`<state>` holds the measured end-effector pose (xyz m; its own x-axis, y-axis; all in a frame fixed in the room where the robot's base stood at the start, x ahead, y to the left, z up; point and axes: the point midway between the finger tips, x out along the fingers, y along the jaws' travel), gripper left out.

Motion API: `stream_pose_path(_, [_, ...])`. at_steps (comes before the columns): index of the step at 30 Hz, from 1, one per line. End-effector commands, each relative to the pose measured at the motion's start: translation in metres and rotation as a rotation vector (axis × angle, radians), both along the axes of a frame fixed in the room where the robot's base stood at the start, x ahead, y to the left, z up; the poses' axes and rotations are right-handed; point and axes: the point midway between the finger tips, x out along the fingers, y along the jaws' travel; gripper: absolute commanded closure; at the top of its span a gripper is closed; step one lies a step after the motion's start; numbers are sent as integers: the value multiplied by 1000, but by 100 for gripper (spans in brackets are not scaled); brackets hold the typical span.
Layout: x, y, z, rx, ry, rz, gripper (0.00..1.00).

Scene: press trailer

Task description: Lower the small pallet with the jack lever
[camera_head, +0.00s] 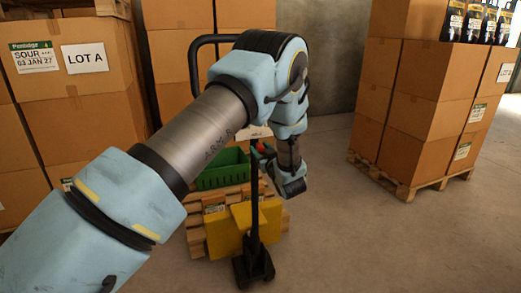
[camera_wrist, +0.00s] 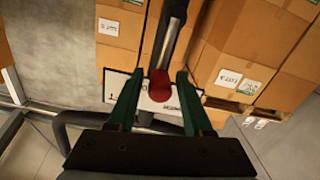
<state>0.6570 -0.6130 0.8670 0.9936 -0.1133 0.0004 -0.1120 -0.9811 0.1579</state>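The pallet jack (camera_head: 254,215) stands upright with a black loop handle, a dark post, a yellow body and a black foot. Its lever ends in a red knob (camera_head: 260,148), near a white label plate. The small wooden pallet (camera_head: 196,238) is at the jack's yellow part, partly hidden by it and my arm. A green crate (camera_head: 222,170) is on the pallet. My gripper (camera_head: 266,153) is at the knob. In the wrist view my gripper (camera_wrist: 160,73) is open, one green finger on each side of the red knob (camera_wrist: 160,86), with gaps showing; contact is not visible.
Stacked cartons (camera_head: 75,80) stand at left and behind the jack. More cartons (camera_head: 425,95) with bottles on top stand on a wooden pallet (camera_head: 405,190) at right. The concrete floor (camera_head: 390,245) at front right is clear. The jack's loop handle (camera_head: 194,65) rises beside my arm.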

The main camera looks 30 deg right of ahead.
Motion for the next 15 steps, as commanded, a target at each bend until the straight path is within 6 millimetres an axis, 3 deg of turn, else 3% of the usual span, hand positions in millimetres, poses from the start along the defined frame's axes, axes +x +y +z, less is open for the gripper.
stream_pose_path(2, [0, 0, 0, 0, 0, 0, 60])
stream_pose_path(12, [0, 0, 0, 0, 0, 0, 98])
stream_pose_path(15, [0, 0, 0, 0, 0, 0, 100])
